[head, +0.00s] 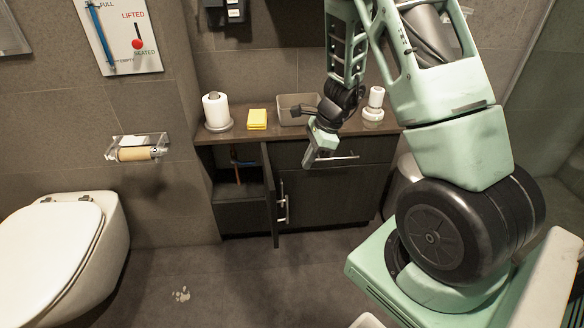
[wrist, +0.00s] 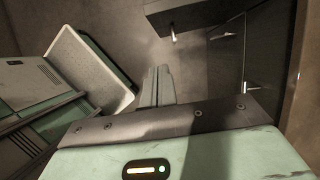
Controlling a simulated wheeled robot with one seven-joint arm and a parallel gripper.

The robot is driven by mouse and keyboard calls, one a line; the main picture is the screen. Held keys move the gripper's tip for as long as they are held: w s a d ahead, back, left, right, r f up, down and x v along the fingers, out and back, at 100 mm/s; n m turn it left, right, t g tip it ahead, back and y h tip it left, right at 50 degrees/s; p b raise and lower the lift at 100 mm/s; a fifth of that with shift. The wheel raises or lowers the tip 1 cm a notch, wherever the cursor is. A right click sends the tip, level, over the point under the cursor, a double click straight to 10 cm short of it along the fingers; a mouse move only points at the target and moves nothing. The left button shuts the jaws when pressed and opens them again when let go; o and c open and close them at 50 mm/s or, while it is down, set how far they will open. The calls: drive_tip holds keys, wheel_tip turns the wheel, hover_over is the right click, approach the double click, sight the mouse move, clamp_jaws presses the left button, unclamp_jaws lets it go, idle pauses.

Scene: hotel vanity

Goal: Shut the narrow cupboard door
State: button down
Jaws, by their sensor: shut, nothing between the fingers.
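The narrow cupboard door (head: 271,195) stands open at the left part of the dark vanity, swung outward, with a vertical metal handle (head: 283,201) on its right-facing side. The open compartment (head: 238,176) behind it shows pipes inside. My gripper (head: 308,164) is shut and empty, in front of the vanity, right of the door and above its handle in the head view, apart from it. In the wrist view my shut fingers (wrist: 158,84) point toward the floor, and a dark panel, seemingly the door (wrist: 200,14), shows at the top with a handle.
A drawer handle (head: 335,159) sticks out from the vanity front. A toilet (head: 60,245) stands left; floor before the door is clear.

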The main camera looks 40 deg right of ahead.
drive_tip(key=w+a+f+b, duration=0.2)
drive_tip(key=w+a+f, duration=0.1)
drive_tip(key=a+f, duration=0.3)
drive_tip(key=shift+x, duration=0.85)
drive_tip(key=shift+w, duration=0.1)
